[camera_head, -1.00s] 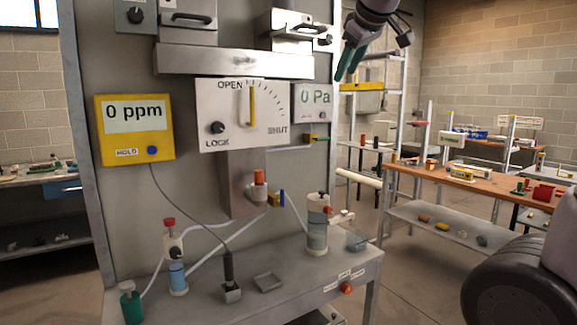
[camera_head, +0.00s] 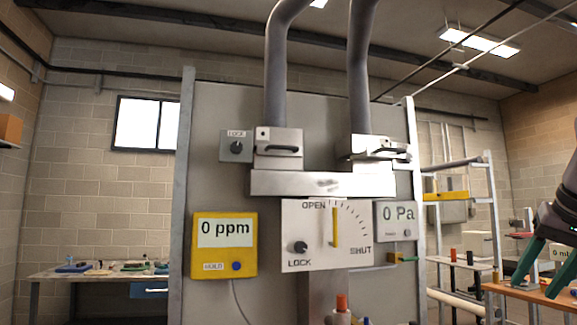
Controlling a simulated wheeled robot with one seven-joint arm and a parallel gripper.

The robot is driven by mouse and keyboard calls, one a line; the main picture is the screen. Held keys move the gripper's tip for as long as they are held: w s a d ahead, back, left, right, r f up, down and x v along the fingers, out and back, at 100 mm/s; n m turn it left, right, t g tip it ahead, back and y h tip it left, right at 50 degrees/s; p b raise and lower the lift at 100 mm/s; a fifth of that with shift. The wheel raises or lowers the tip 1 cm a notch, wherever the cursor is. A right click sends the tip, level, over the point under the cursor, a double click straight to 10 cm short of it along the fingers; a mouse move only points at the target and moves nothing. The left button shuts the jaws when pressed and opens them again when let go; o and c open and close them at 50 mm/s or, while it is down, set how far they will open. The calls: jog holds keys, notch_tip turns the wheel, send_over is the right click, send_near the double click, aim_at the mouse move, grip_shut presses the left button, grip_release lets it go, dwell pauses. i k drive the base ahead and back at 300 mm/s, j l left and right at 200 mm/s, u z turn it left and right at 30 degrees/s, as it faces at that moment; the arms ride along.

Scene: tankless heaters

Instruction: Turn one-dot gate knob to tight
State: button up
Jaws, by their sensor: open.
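Two metal gate boxes with black handles sit at the foot of two grey pipes on the upright panel. The left gate box (camera_head: 278,150) seems to carry a single dot at its upper left. A black round knob (camera_head: 237,147) is on a grey plate beside it, under a small label too small to read surely. The right gate box (camera_head: 375,149) has marks I cannot count. My gripper (camera_head: 534,293), with green fingers, is open and empty at the far right, well away from the panel and pointing down.
A white dial plate (camera_head: 325,258) with a yellow pointer, marked OPEN, SHUT and LOCK, hangs below the gates. A yellow 0 ppm meter (camera_head: 224,263) and a 0 Pa display (camera_head: 397,220) flank it. Benches stand left and right behind.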

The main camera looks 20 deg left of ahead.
aim_at(236, 148)
jog(key=u, duration=1.3)
